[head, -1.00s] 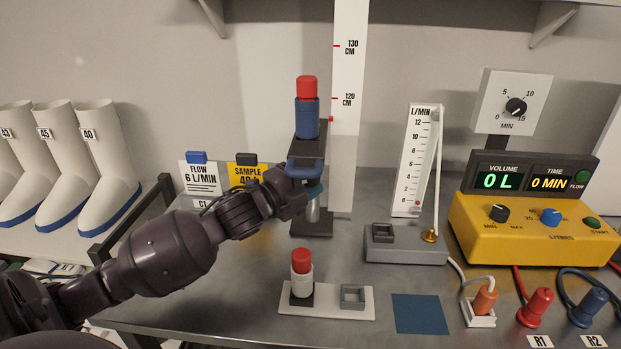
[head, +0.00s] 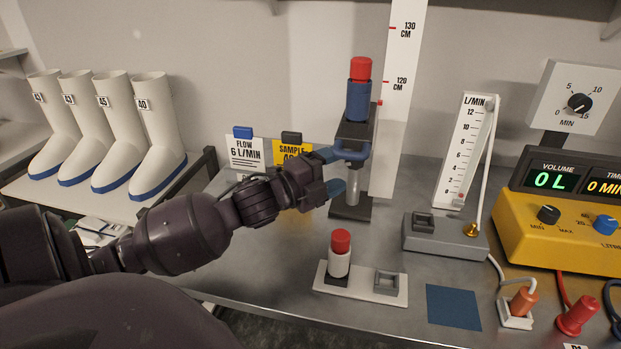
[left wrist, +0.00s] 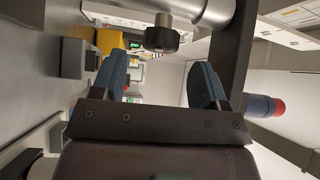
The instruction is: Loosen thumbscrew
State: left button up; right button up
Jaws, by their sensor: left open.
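The thumbscrew (left wrist: 160,38) is a dark knurled knob beside a silver post (left wrist: 205,12) in the left wrist view. I cannot make it out in the head view. My left gripper (head: 334,171) is just left of the stand, below the blue cylinder. Its blue fingers (left wrist: 159,82) are open and empty, with the knob beyond the tips, between them in the picture. My right gripper is not in view.
A white plate (head: 375,294) with a red-capped white bottle (head: 340,254) lies in front of the stand. A flowmeter (head: 467,150) and a yellow pump box (head: 560,230) stand right. Sign cards (head: 246,154) stand behind my arm. White boots (head: 155,130) are at left.

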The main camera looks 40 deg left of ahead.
pick_arm(q)
jog(key=shift+v, duration=2.85)
